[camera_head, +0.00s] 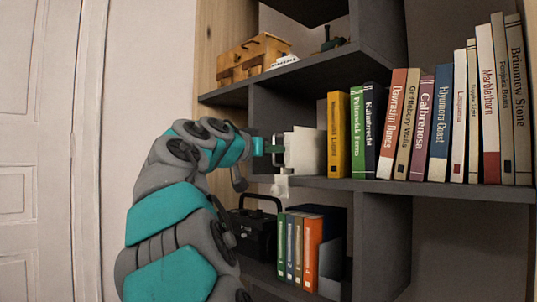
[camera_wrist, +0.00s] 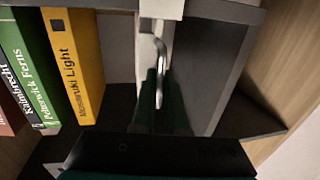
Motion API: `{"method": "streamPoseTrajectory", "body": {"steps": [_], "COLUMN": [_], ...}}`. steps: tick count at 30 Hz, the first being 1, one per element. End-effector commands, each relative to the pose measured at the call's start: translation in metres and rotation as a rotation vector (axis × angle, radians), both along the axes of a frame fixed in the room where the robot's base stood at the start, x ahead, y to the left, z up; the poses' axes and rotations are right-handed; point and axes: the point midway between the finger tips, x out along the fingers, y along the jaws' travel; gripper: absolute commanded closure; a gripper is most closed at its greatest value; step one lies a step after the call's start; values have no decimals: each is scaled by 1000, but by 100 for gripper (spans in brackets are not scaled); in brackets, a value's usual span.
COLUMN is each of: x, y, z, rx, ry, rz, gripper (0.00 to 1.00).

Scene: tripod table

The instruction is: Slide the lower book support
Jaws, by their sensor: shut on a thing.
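A white book support (camera_head: 306,152) stands on the middle shelf, just left of the yellow book (camera_head: 341,134) at the end of the row. Its white foot (camera_head: 281,186) sits at the shelf's front edge, and it also shows at the top of the wrist view (camera_wrist: 161,9). My gripper (camera_head: 273,148) is at the support's front edge; in the wrist view my dark green fingers (camera_wrist: 158,98) are shut on it by its curved metal handle (camera_wrist: 160,55). The exact contact is partly hidden. A grey support (camera_head: 330,286) stands right of the books in the lower compartment.
Several books lean right of the yellow book (camera_wrist: 74,66). The middle shelf (camera_head: 400,190) looks free left of the white support. A black radio-like box (camera_head: 255,230) and several books (camera_head: 297,248) stand below. A wooden chest (camera_head: 253,58) is on the upper shelf.

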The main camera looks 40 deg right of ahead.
Motion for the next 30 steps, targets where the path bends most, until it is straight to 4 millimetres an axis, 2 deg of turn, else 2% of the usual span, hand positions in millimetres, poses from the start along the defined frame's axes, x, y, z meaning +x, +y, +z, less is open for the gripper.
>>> {"method": "streamPoseTrajectory", "body": {"steps": [9,15,20,28,29,30], "x": [-72,-105,-114,-113,-113,-113], "y": [-4,-8,-9,-8,-9,-8], "z": [-3,-2,0,0,0,0], "rx": [-1,-2,-1,-1,0,-1], "ry": [-5,-2,-2,-2,-2,-2], "rz": [-3,-1,0,0,0,0], "gripper": [100,100,100,100,86,81]}}
